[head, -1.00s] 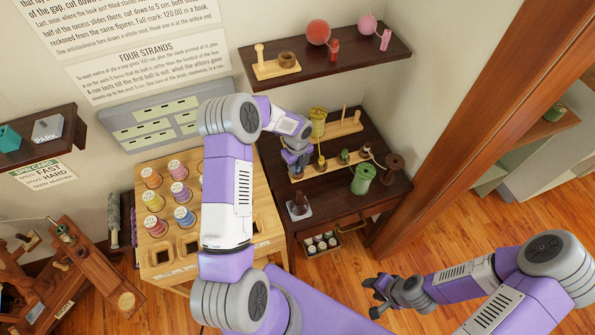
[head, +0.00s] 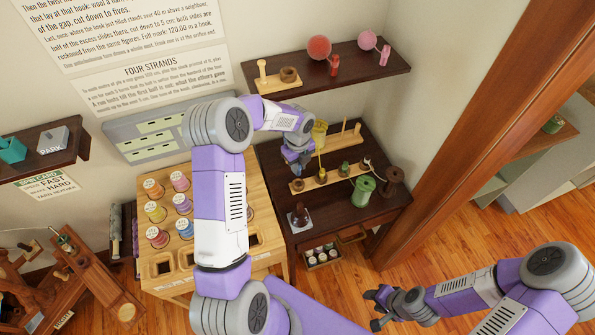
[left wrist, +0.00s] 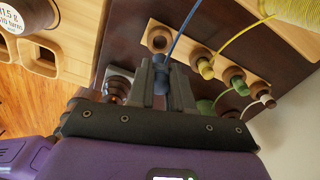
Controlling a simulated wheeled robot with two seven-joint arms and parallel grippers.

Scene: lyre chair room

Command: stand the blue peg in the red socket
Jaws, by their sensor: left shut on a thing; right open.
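My left gripper (head: 298,166) is over the left end of a pale wooden strip (head: 345,176) on the dark table. In the left wrist view its fingers (left wrist: 162,82) are shut on a small blue piece with a blue strand rising from it. Most of that piece is hidden between the fingers. The strip (left wrist: 176,46) shows an empty brown ringed hole (left wrist: 158,40) just beyond the fingertips. Other brown sockets beside it hold a yellow peg (left wrist: 206,68) and a green peg (left wrist: 239,86). No socket looks clearly red. My right gripper (head: 374,309) is open and empty above the floor.
A green spool (head: 363,190) and a brown spool (head: 392,181) stand right of the strip. The shelf (head: 370,66) overhangs behind. A wooden rack (head: 265,240) with coloured spools is at left.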

